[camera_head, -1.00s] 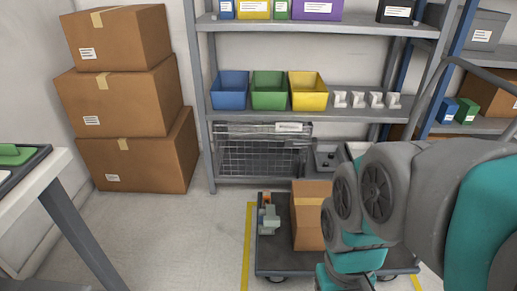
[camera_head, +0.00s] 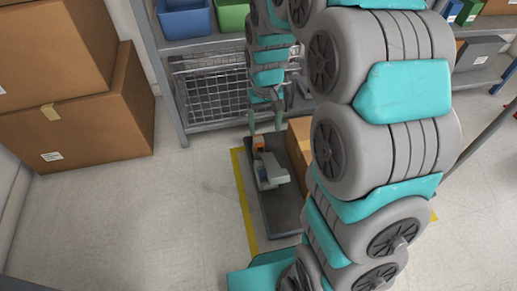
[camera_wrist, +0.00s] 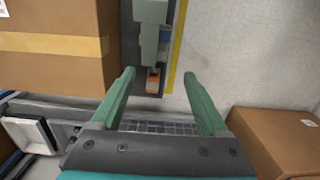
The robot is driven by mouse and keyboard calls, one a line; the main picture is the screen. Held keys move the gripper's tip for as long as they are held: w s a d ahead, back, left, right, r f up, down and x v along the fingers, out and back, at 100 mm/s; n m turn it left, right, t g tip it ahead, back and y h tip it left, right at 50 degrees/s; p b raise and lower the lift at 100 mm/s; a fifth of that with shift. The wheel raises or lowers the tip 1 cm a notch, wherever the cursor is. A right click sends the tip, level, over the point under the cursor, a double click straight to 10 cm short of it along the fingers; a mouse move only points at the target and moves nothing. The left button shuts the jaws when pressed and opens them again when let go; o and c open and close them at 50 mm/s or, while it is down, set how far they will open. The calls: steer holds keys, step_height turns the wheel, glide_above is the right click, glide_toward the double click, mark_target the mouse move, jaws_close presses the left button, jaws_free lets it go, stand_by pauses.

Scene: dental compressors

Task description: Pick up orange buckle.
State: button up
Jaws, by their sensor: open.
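The orange buckle (camera_head: 259,142) is a small orange piece at the far end of the grey-green part on the dark cart (camera_head: 277,217). It also shows in the wrist view (camera_wrist: 152,82), between and beyond my fingers, with the grey-green part (camera_wrist: 150,38) above it in the picture. My gripper (camera_head: 265,121) is above the far end of the cart, close over the buckle in the head view. In the wrist view my gripper (camera_wrist: 160,85) has its two green fingers wide apart and nothing between them. I cannot tell the exact height of the gap.
A shelf with a wire basket (camera_head: 210,100) stands behind. Stacked boxes (camera_head: 90,120) are at left. The floor left of the yellow line (camera_head: 243,200) is clear.

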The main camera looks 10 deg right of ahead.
steer(key=b, duration=0.3)
glide_above(259, 140)
steer(key=shift+t, duration=0.3)
steer(key=f, duration=1.3)
steer(key=shift+s+a+f, duration=0.15)
steer(key=shift+s+a, duration=0.2)
steer(key=shift+w+d+f+b, duration=0.15)
steer(key=shift+f+b, duration=0.1)
steer(key=shift+f, duration=1)
steer(key=shift+w+d+f+b, duration=0.1)
steer(key=shift+w+f+b, duration=0.1)
steer(key=shift+f, duration=1.1)
steer(key=shift+w+d+f+b, duration=0.1)
steer(key=shift+f+b, duration=0.15)
steer(key=shift+f, duration=1)
steer(key=shift+c, duration=0.4)
jaws_close()
